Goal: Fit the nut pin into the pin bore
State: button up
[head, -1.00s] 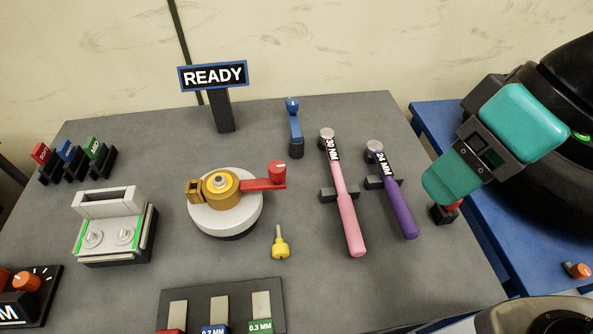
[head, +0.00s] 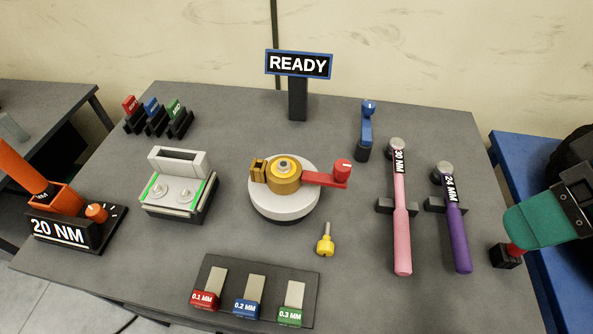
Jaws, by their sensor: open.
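The pin bore cannot be made out for certain. My gripper (head: 532,228), with teal fingers, is at the right edge, far right of the pin and partly cut off. It is open, beside a black block (head: 506,255) with a red part.
A blue tool (head: 366,130) and a READY sign (head: 298,64) are behind. A rack of gauges (head: 232,268) is in front. A 20 NM unit (head: 60,230) is at left.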

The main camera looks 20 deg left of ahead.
aim_at(292, 198)
jog(key=z, duration=0.05)
jog(key=k, duration=0.5)
jog(key=u, duration=2.8)
jog(key=k, duration=1.15)
jog(key=z, duration=1.35)
jog(key=i, duration=0.5)
jog(key=u, duration=0.05)
